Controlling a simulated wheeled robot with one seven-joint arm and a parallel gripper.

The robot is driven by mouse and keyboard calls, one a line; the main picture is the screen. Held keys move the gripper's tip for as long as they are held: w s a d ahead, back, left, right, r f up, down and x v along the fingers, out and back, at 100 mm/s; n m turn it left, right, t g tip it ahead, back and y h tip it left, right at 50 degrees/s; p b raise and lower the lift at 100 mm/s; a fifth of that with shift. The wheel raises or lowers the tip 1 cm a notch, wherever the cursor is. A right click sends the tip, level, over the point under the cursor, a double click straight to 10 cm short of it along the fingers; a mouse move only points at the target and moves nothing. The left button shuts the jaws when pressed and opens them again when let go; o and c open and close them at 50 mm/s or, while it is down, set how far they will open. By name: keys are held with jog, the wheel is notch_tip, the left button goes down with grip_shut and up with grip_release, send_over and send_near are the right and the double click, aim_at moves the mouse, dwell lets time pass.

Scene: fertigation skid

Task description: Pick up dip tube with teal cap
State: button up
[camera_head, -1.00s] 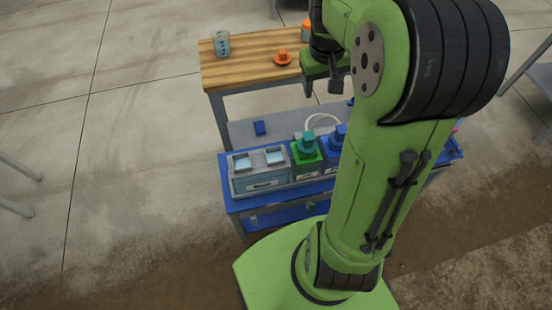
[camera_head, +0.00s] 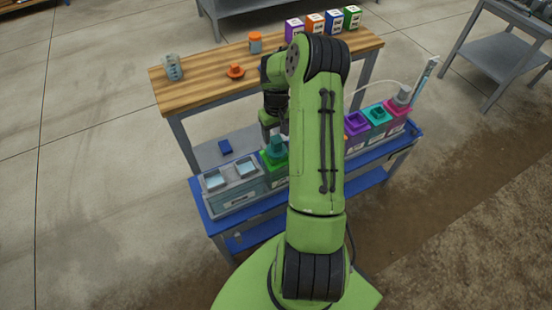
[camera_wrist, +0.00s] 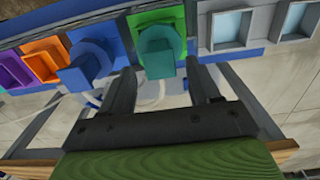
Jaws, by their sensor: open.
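The dip tube's teal cap (camera_head: 276,147) sits on top of the green tank (camera_head: 273,167) on the blue skid, and its tube is hidden below. In the wrist view the teal cap (camera_wrist: 160,60) stands at the opening of the green tank (camera_wrist: 158,18), just beyond and between my fingers. My gripper (camera_wrist: 163,88) is open and empty, with one finger on each side of the cap's line. In the head view my gripper is mostly hidden behind my arm, close to the cap.
A blue tank and cap (camera_wrist: 90,62) stand close beside the green tank. A grey double-basin unit (camera_head: 232,186) is on its other side. Purple (camera_head: 356,124), teal and pink tanks stand right of my arm. A wooden bench (camera_head: 200,83) holds a beaker, jar and orange cap.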

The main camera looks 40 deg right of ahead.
aim_at(276, 139)
notch_tip(276, 139, down, 5)
jog(key=shift+r+b, duration=0.1)
jog(key=shift+b, duration=0.45)
jog(key=shift+r, duration=0.1)
grip_shut()
